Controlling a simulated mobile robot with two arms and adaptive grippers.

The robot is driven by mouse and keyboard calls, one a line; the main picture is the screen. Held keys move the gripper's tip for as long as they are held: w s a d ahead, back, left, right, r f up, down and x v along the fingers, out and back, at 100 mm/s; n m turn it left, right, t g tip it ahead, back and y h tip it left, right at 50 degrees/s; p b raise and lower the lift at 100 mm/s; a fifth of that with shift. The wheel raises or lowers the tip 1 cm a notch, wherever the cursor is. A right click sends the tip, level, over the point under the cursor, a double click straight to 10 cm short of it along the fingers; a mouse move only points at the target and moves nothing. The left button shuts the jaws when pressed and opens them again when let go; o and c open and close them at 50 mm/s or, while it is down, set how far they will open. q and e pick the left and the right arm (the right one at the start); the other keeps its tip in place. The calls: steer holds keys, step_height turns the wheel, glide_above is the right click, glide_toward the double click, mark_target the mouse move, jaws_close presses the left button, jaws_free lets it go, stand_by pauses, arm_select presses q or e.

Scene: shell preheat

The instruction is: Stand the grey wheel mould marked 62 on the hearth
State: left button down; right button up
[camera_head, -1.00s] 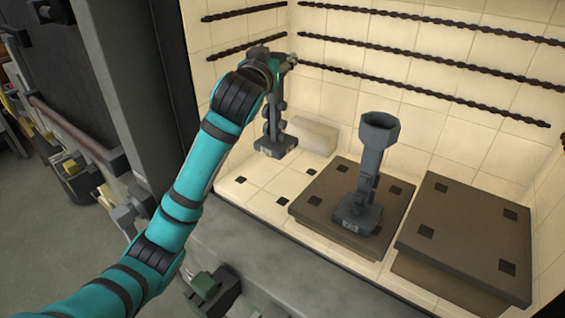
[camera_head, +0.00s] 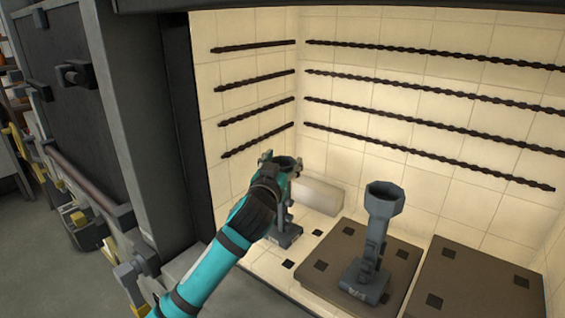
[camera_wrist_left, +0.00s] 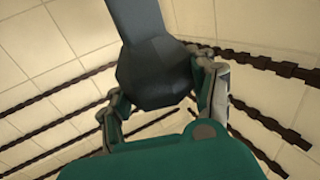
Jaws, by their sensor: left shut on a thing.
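My left gripper (camera_head: 281,166) is shut on a dark grey wheel mould (camera_head: 286,236), which hangs upright below it inside the tiled furnace. The mould's foot is close to the pale hearth floor (camera_head: 262,268); I cannot tell whether it touches. My arm hides part of the mould, and the mark on its foot is too small to read. In the left wrist view its faceted dark body (camera_wrist_left: 160,72) sits between the two fingers. A second grey mould (camera_head: 378,235) with a flared top stands on a brown slab; its mark is not clearly readable. My right gripper is out of view.
The brown slab (camera_head: 405,262) and another brown slab (camera_head: 470,280) lie to the right. A pale block (camera_head: 318,195) lies behind the held mould. Dark twisted rods (camera_head: 430,98) line the walls. The furnace's left side wall (camera_head: 145,130) stands close to my arm.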

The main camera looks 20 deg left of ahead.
arm_select(q)
steer(key=shift+f, duration=0.1)
steer(key=shift+c, duration=1.9)
jaws_free()
steer(key=shift+s, duration=0.2)
steer(key=s+b, duration=0.3)
steer(key=s, duration=0.8)
steer(key=shift+s+d, duration=0.25)
steer(key=shift+s, duration=0.05)
